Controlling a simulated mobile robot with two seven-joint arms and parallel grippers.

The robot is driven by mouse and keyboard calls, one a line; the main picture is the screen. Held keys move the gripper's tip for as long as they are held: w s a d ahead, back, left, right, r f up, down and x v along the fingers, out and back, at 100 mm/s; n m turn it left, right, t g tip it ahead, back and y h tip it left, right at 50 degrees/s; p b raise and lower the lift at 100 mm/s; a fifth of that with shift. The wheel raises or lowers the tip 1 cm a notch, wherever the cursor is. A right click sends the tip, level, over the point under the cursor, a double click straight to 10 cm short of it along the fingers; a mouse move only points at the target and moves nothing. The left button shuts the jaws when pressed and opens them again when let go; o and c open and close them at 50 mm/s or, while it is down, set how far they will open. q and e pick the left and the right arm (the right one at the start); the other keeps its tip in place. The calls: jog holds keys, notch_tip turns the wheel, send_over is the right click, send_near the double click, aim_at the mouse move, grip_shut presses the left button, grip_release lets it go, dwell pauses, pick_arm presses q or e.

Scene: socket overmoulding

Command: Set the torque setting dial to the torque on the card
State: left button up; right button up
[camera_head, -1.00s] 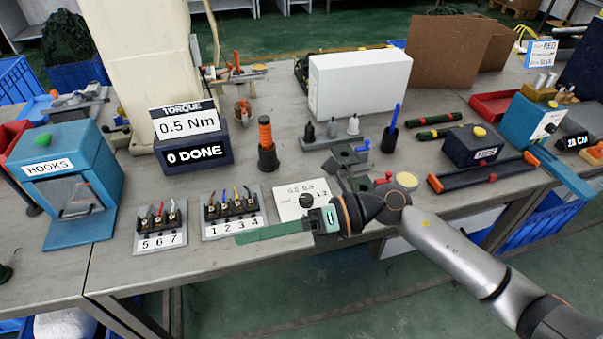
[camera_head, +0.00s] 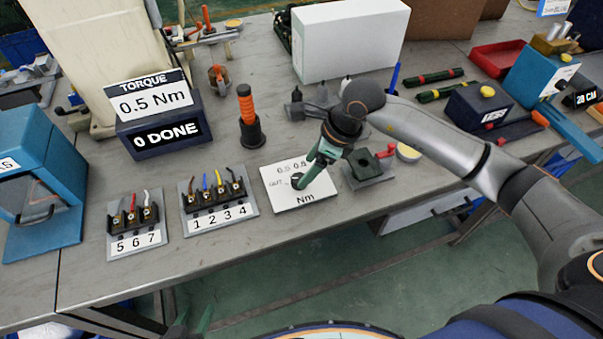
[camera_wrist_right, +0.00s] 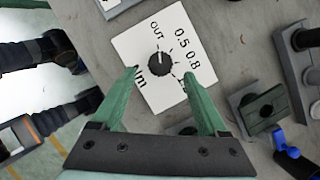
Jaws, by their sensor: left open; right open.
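The torque card (camera_head: 153,98) reads 0.5 Nm and stands on a dark box marked "0 DONE" (camera_head: 166,136). The black dial (camera_wrist_right: 161,64) sits on a white plate (camera_wrist_right: 140,43) with OUT, 0.5 and 0.8 legible; its white mark appears to point near OUT. In the head view the dial (camera_head: 298,181) is partly covered by my right gripper (camera_head: 309,172). In the wrist view my right gripper (camera_wrist_right: 163,73) is open, fingers on either side of the dial's near edge; contact cannot be told.
Terminal blocks numbered 1 to 4 (camera_head: 219,218) and 5 to 7 (camera_head: 136,241) lie left of the plate. An orange-handled screwdriver (camera_head: 246,108) stands behind it. A dark fixture (camera_head: 370,165) is close on the right. The front table strip is clear.

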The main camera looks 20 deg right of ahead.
aim_at(302, 176)
jog(key=shift+x, duration=2.3)
jog(key=shift+r, duration=0.1)
grip_shut()
